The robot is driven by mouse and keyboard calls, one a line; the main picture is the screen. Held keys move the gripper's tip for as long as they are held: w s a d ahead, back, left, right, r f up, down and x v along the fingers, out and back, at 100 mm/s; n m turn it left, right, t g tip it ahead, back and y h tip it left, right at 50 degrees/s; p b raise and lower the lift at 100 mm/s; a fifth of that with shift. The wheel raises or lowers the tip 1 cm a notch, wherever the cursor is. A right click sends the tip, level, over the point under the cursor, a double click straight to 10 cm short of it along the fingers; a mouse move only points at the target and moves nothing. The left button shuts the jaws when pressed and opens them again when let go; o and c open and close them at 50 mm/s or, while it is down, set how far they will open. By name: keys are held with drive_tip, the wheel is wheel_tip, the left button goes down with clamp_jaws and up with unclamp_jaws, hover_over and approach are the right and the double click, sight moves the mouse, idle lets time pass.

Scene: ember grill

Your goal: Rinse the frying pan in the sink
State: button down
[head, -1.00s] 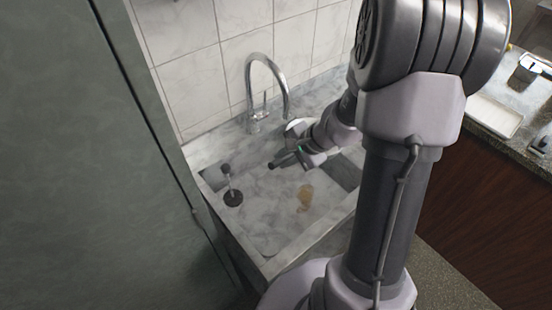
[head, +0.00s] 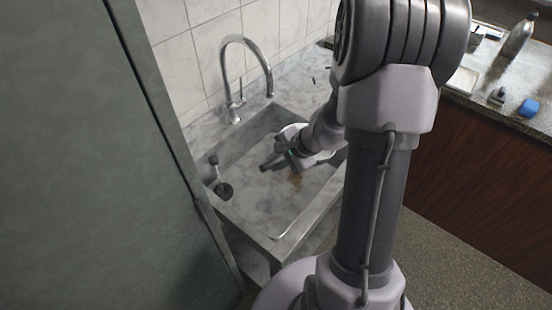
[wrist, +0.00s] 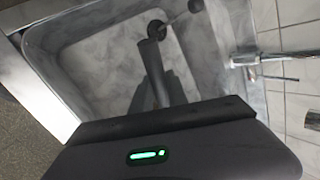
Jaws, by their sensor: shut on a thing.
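The grey marble sink (head: 250,215) is at the centre left in the head view, and its basin (wrist: 95,60) fills much of the wrist view. My gripper (head: 283,160) is low over the basin, shut on a dark handle (wrist: 150,62) that points toward the drain side. I take this for the frying pan's handle. A pale rounded edge (head: 326,157) behind my gripper may be the pan; my arm hides most of it. The chrome tap (head: 237,75) rises at the back, its spout apart from my gripper.
A tall green panel (head: 80,150) stands close on the left. The right counter holds a bottle (head: 519,36) and a blue item (head: 528,108).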

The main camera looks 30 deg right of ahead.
wheel_tip(320, 180, down, 18)
drive_tip(key=b, duration=1.2)
drive_tip(key=shift+r, duration=0.15)
wheel_tip(320, 180, up, 22)
drive_tip(key=p, duration=1.6)
drive_tip(key=shift+r, duration=0.15)
idle(1.8)
wheel_tip(320, 180, up, 4)
drive_tip(key=p, duration=0.3)
drive_tip(key=shift+r, duration=0.15)
drive_tip(key=shift+d+f, duration=0.1)
drive_tip(key=shift+f, duration=0.1)
